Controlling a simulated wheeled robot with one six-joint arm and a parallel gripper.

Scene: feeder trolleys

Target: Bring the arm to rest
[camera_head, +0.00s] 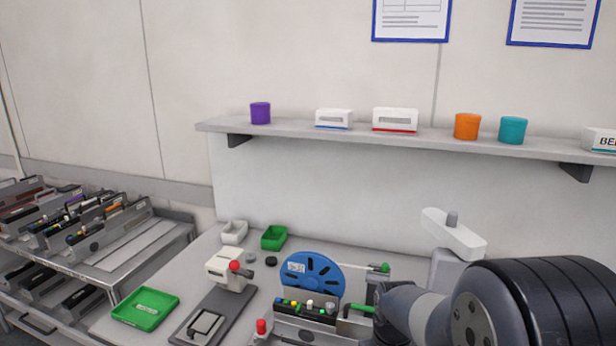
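My arm (505,305) fills the lower right of the head view, a thick dark link with lighter grey parts to its left. Its grey part reaches left to beside the feeder with the blue reel (313,272) on the bench. My gripper is not clearly seen; it may be hidden behind the arm or below the frame. Whether the arm touches the feeder cannot be told.
The bench holds a green tray (145,309), a white and dark device (228,270), a green bin (274,238) and a white bin (234,232). A trolley (150,250) with several feeders stands left. A wall shelf (290,130) with cups and boxes runs above.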

